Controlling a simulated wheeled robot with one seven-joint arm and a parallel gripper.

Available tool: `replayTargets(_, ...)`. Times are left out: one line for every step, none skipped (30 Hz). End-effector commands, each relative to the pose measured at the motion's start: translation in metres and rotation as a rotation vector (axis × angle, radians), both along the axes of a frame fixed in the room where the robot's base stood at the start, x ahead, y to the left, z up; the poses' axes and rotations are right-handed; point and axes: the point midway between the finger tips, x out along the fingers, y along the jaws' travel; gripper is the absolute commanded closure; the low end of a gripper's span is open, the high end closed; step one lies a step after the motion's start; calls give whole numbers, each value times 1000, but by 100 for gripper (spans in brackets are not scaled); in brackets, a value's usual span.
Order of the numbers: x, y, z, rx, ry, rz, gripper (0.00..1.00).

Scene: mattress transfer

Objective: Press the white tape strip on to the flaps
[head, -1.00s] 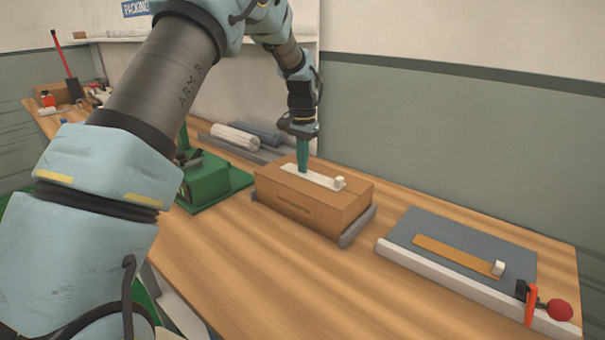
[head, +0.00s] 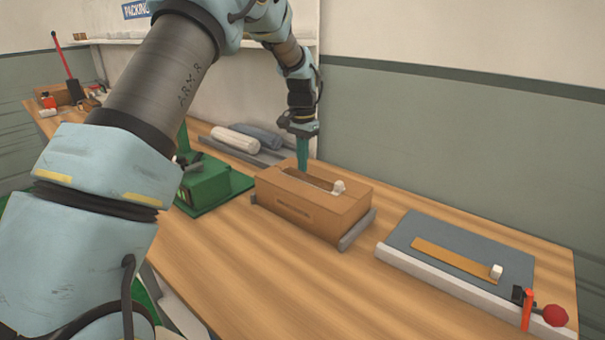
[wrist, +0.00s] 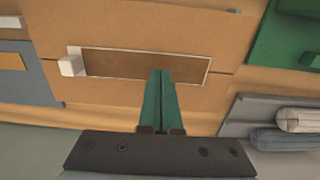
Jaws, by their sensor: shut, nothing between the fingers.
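The cardboard box (head: 300,208) stands on the bench, its closed flaps (wrist: 130,22) on top. The tape strip (head: 311,182) lies lengthwise over the flap seam. It now looks brown with a thin pale outline, which the wrist view (wrist: 115,65) shows clearly. A small white block (head: 338,187) sits at its right end; in the wrist view (wrist: 71,62) the block is at the left. My gripper (head: 303,172) is shut and empty, pointing down with its green fingertips (wrist: 161,71) over the strip. I cannot tell whether they touch it.
Grey rails (head: 357,230) flank the box. A grey mat (head: 460,245) with an orange strip and a white block lies at right, near a red-knobbed tool (head: 554,315). A green device (head: 208,185) stands left, and rolls (head: 235,139) lie behind. Bench between box and mat is clear.

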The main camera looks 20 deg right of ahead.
Motion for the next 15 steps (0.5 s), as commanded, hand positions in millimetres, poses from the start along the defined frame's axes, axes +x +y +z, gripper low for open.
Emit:
replayTargets(0,0,8,0,0,0,100)
replayTargets(0,0,10,0,0,0,100)
replayTargets(0,0,13,0,0,0,100)
replayTargets(0,0,15,0,0,0,100)
replayTargets(0,0,18,0,0,0,100)
replayTargets(0,0,21,0,0,0,100)
replayTargets(0,0,23,0,0,0,100)
replayTargets(0,0,25,0,0,0,100)
replayTargets(0,0,28,0,0,0,100)
replayTargets(0,0,31,0,0,0,100)
replayTargets(0,0,33,-1,0,0,100)
replayTargets(0,0,36,-1,0,0,100)
replayTargets(0,0,38,-1,0,0,100)
replayTargets(0,0,41,-1,0,0,100)
replayTargets(0,0,44,-1,0,0,100)
